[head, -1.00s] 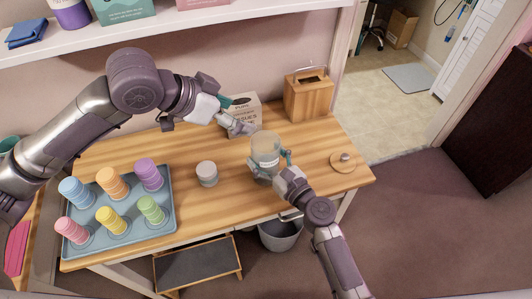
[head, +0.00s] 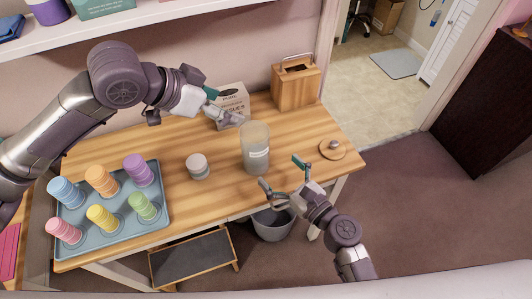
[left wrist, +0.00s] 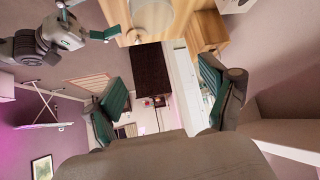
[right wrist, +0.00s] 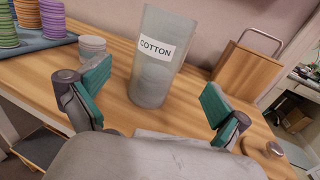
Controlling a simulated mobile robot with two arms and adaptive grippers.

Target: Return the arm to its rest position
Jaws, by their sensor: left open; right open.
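My right gripper (head: 283,182) is open and empty in the head view, just off the front edge of the table, in front of a translucent jar (head: 255,150). In the right wrist view, the jar (right wrist: 158,65) stands upright between and beyond the open fingertips, and its label reads COTTON. My left gripper (head: 224,108) is above the back of the table in the head view, beside a tissue box (head: 236,97). In the left wrist view its fingers (left wrist: 162,95) are spread with nothing between them.
A blue-grey tray (head: 168,222) with several colored cup stacks stands at left. A small grey container (head: 197,166), a round wooden lid (head: 333,149) and a wooden box (head: 296,86) are on the table (head: 200,206). A bin (head: 272,225) and step stool (head: 194,258) stand below.

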